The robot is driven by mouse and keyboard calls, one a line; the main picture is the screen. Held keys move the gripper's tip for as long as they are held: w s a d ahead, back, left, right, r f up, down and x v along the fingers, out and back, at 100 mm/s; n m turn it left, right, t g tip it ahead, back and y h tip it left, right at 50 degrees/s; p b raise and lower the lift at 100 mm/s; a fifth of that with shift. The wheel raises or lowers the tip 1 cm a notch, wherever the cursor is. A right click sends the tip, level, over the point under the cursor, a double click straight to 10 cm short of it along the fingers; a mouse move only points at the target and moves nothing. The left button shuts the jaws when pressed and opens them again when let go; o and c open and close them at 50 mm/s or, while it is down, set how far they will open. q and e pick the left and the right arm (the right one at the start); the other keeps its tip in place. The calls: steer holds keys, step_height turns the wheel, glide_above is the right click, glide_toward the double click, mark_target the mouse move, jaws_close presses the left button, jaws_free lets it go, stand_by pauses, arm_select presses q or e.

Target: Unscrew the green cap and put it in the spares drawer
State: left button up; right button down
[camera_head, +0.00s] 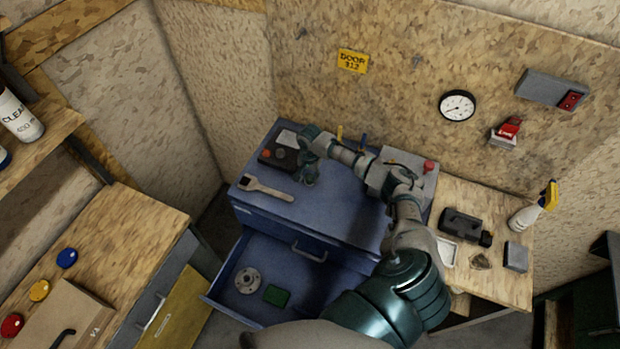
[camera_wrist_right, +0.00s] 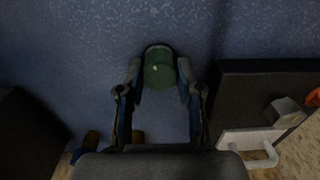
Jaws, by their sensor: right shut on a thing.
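My right gripper (camera_head: 310,178) reaches over the top of the blue cabinet (camera_head: 335,215). In the wrist view the right gripper (camera_wrist_right: 160,85) is shut on the green cap (camera_wrist_right: 158,72), which sits between its fingertips with blue surface behind it. The cap does not show clearly in the head view, and I cannot tell whether anything is under it. A blue drawer (camera_head: 222,300) at the cabinet's front stands open, holding a grey round flange (camera_head: 248,280) and a green block (camera_head: 276,295). I see no readable label on it. My left gripper is not in view.
A dark box with an orange button (camera_head: 279,153) and a pale flat tool (camera_head: 265,190) lie on the cabinet top near the gripper. A wooden bench (camera_head: 110,245) is at left.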

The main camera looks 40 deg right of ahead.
steer(key=c, duration=1.5)
jaws_free()
steer(key=shift+c, duration=0.2)
jaws_close()
steer(key=shift+a, duration=0.1)
steer(key=shift+r+n+p, duration=0.1)
steer(key=shift+n+p, duration=0.35)
steer(key=shift+n, duration=0.05)
steer(key=n+p, duration=0.1)
steer(key=n, duration=0.2)
steer(key=shift+p, duration=0.3)
steer(key=n+p, duration=0.1)
steer(key=n, duration=0.2)
steer(key=shift+n, duration=0.3)
steer(key=n, duration=0.3)
steer(key=n+p, duration=0.1)
steer(key=n, duration=0.8)
steer(key=shift+f, duration=0.2)
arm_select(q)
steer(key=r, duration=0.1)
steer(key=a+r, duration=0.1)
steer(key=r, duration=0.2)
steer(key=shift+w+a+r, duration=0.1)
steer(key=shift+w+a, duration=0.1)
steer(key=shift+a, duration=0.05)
arm_select(e)
steer(key=o, duration=0.8)
jaws_free()
steer(key=shift+c, duration=0.5)
